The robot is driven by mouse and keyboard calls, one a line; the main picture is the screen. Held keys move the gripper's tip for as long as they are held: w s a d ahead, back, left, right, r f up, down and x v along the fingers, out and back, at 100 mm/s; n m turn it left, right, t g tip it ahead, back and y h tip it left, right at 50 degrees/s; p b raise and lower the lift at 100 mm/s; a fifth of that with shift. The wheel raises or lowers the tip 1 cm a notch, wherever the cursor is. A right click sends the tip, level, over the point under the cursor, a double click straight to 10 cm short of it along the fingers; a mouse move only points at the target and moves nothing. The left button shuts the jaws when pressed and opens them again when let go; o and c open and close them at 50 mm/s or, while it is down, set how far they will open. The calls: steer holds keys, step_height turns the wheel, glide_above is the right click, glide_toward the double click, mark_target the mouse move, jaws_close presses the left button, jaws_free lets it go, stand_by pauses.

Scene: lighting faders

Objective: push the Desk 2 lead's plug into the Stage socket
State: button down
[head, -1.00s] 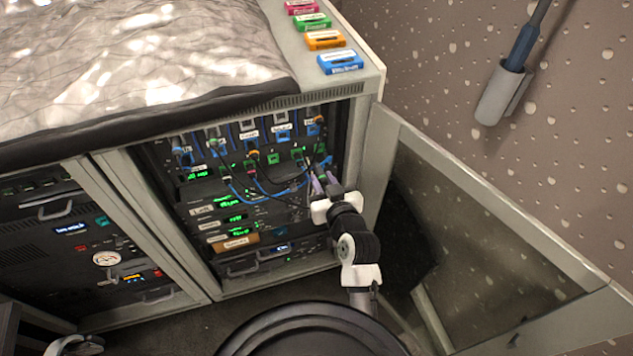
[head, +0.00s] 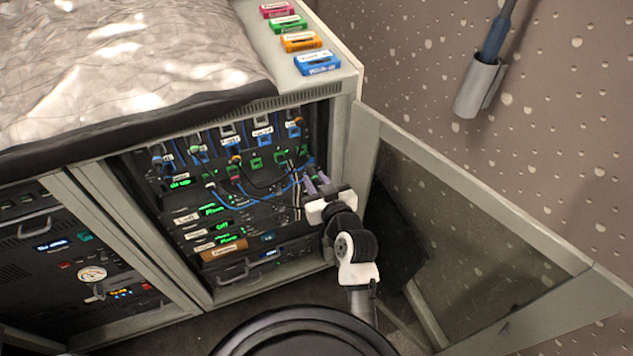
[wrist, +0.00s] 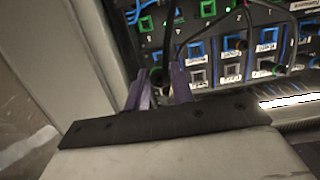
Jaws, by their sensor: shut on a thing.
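My gripper (head: 316,184) is in front of the right side of the open rack, with its purple fingers pointing into it. In the wrist view the fingers (wrist: 158,84) are close together, shut on a dark lead's plug. The lead (wrist: 171,35) runs up from between them, and the plug itself is mostly hidden. The patch panel (head: 243,150) has rows of blue-, green- and grey-framed sockets. In the wrist view, labelled sockets (wrist: 232,72) lie to the right of the fingers. The labels are too small to read, so I cannot tell which socket is Stage.
Blue and black leads (head: 262,193) loop across the rack front beside the gripper. The open glass door (head: 465,215) stands to the right. Coloured labelled blocks (head: 318,63) sit on the cabinet top. The rack's pale side post (wrist: 92,45) is left of the fingers in the wrist view.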

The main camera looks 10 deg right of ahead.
mark_target(313, 167)
steer(key=shift+d, duration=0.4)
steer(key=shift+w+r, duration=0.2)
steer(key=shift+r, duration=0.45)
steer(key=shift+w+r, duration=0.25)
steer(key=shift+w, duration=0.05)
steer(key=shift+w+a+f, duration=0.1)
steer(key=shift+w+a+f, duration=0.1)
steer(key=shift+w+f, duration=0.05)
steer(key=shift+f, duration=0.05)
steer(key=shift+w+a, duration=0.1)
steer(key=shift+w, duration=0.25)
stand_by(0.4)
steer(key=shift+r+p+x, duration=0.2)
steer(key=shift+p+x, duration=0.2)
steer(key=shift+x, duration=0.65)
steer(key=shift+w, duration=0.25)
stand_by(0.4)
